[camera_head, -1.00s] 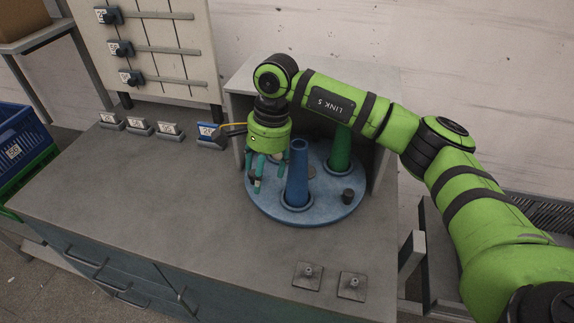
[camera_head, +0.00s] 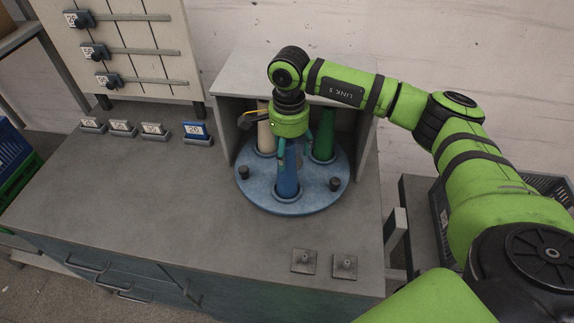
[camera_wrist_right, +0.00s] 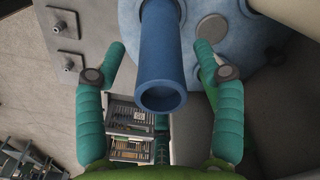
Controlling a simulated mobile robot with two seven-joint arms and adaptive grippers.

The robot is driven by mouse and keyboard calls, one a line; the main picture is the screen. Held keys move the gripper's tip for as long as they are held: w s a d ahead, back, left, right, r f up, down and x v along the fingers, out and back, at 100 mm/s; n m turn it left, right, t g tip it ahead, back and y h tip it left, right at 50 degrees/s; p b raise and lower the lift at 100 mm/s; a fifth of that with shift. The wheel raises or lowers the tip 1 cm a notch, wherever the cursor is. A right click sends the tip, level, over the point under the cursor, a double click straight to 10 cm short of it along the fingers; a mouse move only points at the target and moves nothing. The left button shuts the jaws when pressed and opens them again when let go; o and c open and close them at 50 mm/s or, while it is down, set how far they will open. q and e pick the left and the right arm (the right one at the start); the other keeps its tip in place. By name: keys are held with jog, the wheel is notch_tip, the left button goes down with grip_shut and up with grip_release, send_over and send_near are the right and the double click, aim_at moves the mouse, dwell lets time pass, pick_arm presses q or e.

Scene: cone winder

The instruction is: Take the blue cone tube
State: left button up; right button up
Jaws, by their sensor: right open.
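The blue cone tube (camera_head: 288,182) stands upright at the front of the round blue turntable (camera_head: 318,198). My right gripper (camera_head: 292,157) points down over it, and its green fingers hide the tube's upper part in the head view. In the right wrist view the open mouth of the blue cone tube (camera_wrist_right: 161,88) faces the camera. The right gripper's fingers (camera_wrist_right: 160,52) are open, one on each side of the tube, with gaps visible between them and it. My left gripper is not in view.
A cream tube (camera_head: 265,138) and a green tube (camera_head: 323,140) stand behind on the turntable, close to the gripper. Small black knobs (camera_head: 335,184) stick up from it. A grey hood encloses the back and sides.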

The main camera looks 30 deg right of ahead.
jog(key=shift+w+d+f, duration=0.1)
jog(key=shift+w+f, duration=0.1)
jog(key=shift+f, duration=0.6)
jog(key=shift+s, duration=0.1)
jog(key=c, duration=1.1)
jog(key=shift+r, duration=0.1)
